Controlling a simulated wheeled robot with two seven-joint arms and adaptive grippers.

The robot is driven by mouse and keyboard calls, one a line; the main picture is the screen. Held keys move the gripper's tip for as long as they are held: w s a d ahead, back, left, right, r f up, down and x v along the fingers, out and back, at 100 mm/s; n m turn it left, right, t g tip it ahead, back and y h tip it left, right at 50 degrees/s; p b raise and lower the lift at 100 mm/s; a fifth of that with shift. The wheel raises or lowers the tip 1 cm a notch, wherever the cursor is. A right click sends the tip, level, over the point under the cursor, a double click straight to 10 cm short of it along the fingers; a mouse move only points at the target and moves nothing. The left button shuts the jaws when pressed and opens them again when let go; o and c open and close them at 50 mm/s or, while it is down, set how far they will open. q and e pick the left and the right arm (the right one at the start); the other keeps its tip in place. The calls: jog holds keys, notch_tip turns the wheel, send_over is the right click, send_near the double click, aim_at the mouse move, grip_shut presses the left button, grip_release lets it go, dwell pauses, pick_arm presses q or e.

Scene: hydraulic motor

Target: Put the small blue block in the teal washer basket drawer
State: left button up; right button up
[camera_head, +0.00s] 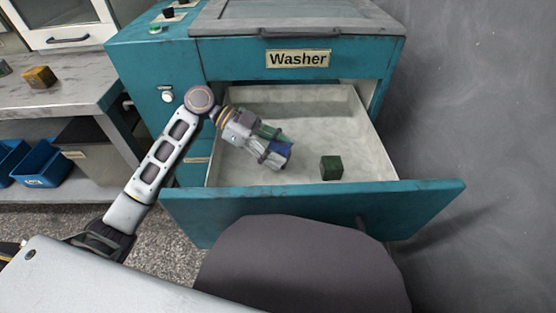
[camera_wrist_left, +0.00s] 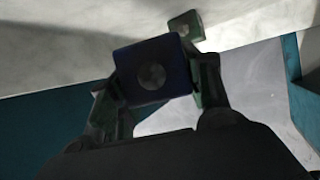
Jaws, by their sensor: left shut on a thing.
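The small blue block (camera_head: 280,152) is held in my left gripper (camera_head: 272,151), which is shut on it over the open drawer. In the left wrist view the blue block (camera_wrist_left: 152,72) sits between the two fingers, with a round mark on its face. The teal washer (camera_head: 296,58) stands in the middle, with its basket drawer (camera_head: 415,208) pulled out; the drawer inside is pale. A small green block (camera_head: 331,168) rests on the drawer floor, right of my gripper. It also shows beyond the blue block in the left wrist view (camera_wrist_left: 186,25). My right gripper is not in view.
A grey workbench (camera_head: 75,95) at the left carries a brownish block (camera_head: 39,77). Blue bins (camera_head: 40,166) stand on the shelf below. A grey wall (camera_head: 480,90) is on the right. The drawer floor has free room around the green block.

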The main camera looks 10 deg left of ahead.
pick_arm(q)
jog(key=shift+f+b, duration=0.6)
jog(key=shift+f, duration=1.05)
jog(key=shift+f, duration=0.1)
jog(key=shift+f, duration=0.25)
jog(key=shift+f, duration=0.25)
jog(key=o, duration=1.3)
jog(key=shift+r, duration=0.1)
